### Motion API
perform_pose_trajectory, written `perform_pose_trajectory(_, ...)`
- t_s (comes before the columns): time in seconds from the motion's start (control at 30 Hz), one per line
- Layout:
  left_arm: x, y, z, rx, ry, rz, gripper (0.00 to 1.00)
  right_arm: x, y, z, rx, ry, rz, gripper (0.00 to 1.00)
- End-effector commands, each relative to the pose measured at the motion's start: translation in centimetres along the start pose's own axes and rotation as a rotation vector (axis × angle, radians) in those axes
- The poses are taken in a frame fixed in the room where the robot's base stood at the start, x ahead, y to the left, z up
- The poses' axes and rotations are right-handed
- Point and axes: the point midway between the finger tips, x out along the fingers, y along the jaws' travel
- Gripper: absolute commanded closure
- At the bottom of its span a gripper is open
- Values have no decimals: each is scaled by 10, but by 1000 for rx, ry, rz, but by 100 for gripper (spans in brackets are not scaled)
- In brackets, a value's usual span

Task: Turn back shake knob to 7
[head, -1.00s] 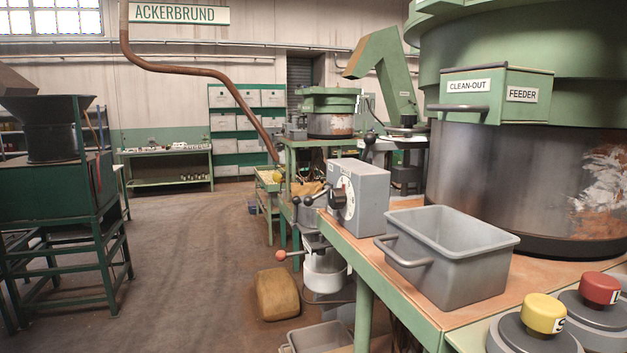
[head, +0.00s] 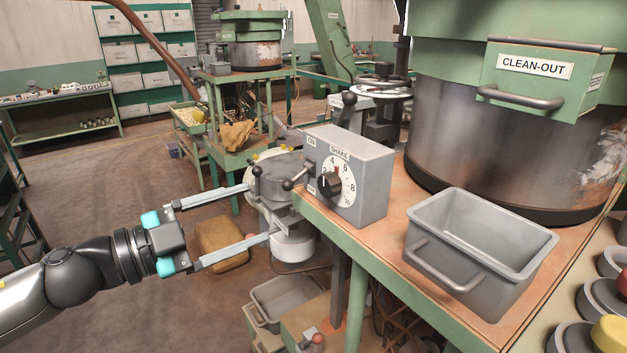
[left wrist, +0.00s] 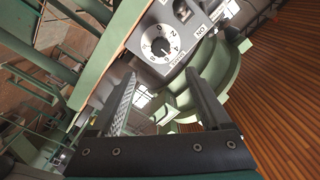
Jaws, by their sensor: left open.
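The shake knob (head: 330,184) is a black knob on a white numbered dial on the front of a grey control box (head: 368,180), which stands on the green-edged bench. Its pointer looks to be toward the low-to-middle numbers; I cannot read the exact setting. My left gripper (head: 258,212) is open and empty, to the left of the box and apart from the knob. In the left wrist view the knob (left wrist: 160,46) and its dial show beyond the two open fingers (left wrist: 160,95). My right gripper is not in view.
A grey bin (head: 480,250) stands on the bench right of the box, before the large bowl feeder (head: 470,150). A lever with a black ball (head: 288,185) sticks out left of the box. A yellow button (head: 610,335) is at the lower right.

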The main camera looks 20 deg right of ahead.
Motion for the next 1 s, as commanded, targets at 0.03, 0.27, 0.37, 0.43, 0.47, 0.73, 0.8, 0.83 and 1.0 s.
perform_pose_trajectory(0.03,8,-1,-2,1,3,1,19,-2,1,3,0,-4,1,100)
perform_pose_trajectory(0.27,46,-2,-2,2,2,-2,19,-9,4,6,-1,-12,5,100)
perform_pose_trajectory(0.37,62,-2,-2,2,2,-1,19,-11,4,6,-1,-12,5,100)
perform_pose_trajectory(0.43,73,-2,-1,2,2,-2,19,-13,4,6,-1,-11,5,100)
perform_pose_trajectory(0.47,78,-2,-1,2,1,-3,19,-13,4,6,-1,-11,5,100)
perform_pose_trajectory(0.73,118,-1,-1,2,1,-2,19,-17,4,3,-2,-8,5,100)
perform_pose_trajectory(0.8,125,-1,0,2,0,-3,19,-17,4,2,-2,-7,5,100)
perform_pose_trajectory(0.83,128,-2,0,2,0,-3,19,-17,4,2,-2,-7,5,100)
perform_pose_trajectory(1.0,138,-1,0,2,-1,-3,19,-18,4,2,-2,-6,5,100)
